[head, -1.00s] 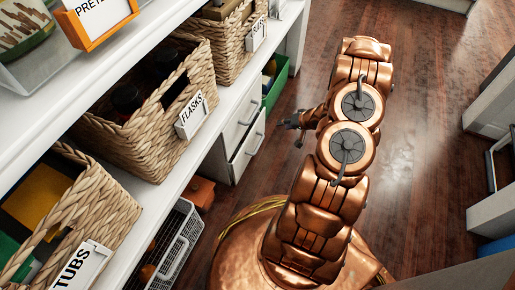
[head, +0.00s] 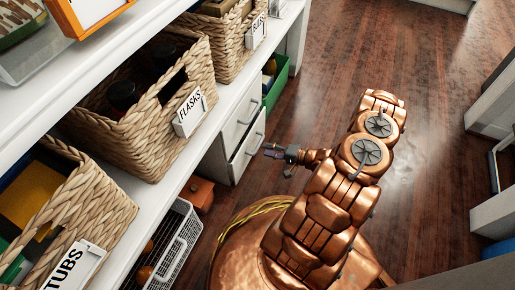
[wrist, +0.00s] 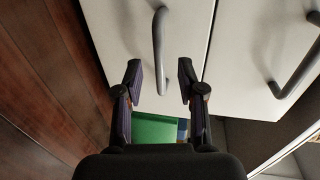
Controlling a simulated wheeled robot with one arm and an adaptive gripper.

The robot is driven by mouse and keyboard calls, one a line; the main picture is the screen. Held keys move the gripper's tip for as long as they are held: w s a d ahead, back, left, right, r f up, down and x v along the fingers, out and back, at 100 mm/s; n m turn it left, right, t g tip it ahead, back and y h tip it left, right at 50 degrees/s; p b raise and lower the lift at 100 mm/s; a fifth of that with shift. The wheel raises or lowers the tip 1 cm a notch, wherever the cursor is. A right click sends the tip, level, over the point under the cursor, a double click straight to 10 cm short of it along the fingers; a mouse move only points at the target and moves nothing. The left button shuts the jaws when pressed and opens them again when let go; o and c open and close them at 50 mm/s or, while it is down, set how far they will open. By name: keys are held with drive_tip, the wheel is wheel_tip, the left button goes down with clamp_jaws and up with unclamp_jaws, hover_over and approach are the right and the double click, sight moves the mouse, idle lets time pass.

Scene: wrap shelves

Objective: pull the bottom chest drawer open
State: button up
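The white chest's bottom drawer (head: 246,151) is under the shelf in the head view, with a grey bar handle (head: 257,143). In the wrist view, the bottom drawer front (wrist: 120,25) is next to the dark floor, and its handle (wrist: 160,50) runs up the middle. My gripper (head: 275,152) is just right of this handle in the head view. In the wrist view my gripper (wrist: 160,75) is open, with the handle's lower end showing between its fingertips. I cannot tell whether they touch it. The upper drawer (head: 236,115) is above, with its own handle (wrist: 298,68).
A green bin (head: 277,84) stands just beyond the chest. Woven baskets (head: 150,130) line the shelf. The wooden floor (head: 330,60) is clear behind my arm.

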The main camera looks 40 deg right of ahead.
sight(257, 146)
drive_tip(key=shift+b+x, duration=0.85)
drive_tip(key=shift+x, duration=1.85)
clamp_jaws()
